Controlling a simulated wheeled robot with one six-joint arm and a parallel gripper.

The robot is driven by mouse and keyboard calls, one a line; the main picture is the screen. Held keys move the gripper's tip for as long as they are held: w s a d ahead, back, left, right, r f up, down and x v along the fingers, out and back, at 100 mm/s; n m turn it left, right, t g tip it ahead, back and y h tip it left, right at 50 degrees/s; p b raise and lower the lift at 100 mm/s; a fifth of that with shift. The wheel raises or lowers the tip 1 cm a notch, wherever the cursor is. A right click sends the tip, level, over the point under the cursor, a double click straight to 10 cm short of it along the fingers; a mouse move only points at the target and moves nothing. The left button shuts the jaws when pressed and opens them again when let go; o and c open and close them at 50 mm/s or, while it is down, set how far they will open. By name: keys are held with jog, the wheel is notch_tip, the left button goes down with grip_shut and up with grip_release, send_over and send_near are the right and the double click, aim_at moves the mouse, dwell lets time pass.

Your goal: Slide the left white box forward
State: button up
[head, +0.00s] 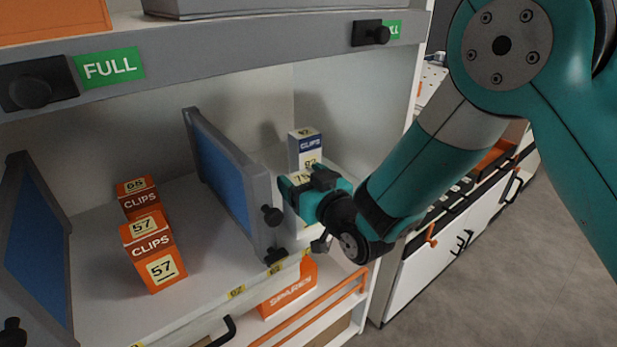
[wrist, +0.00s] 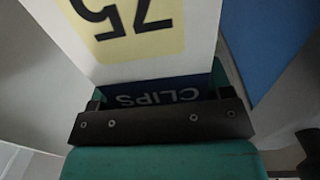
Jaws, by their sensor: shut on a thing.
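A white box with a blue CLIPS band and a yellow label reading 75 (wrist: 188,62) fills the middle of the wrist view, its print upside down. My gripper (head: 318,187) is shut on this box at the front of the right-hand shelf compartment. In the head view my gripper hides most of the box. Another white and blue CLIPS box (head: 305,145) stands upright behind it, its lower part hidden by my gripper.
A grey-framed blue divider (head: 222,170) stands close to the left of the held box. Orange CLIPS boxes (head: 152,252) stand in the left compartment. A shelf edge with a FULL sign (head: 108,67) runs above. An orange box (head: 290,290) sits on the shelf below.

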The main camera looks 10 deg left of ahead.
jog(key=shift+s+a, duration=0.1)
jog(key=o, duration=1.1)
jog(key=shift+s+d+f+b, duration=0.15)
jog(key=shift+s+d+b, duration=0.15)
jog(key=shift+b, duration=0.2)
jog(key=b+v, duration=1.6)
jog(key=b, duration=0.6)
jog(key=shift+s, duration=0.25)
jog(key=shift+d, duration=0.15)
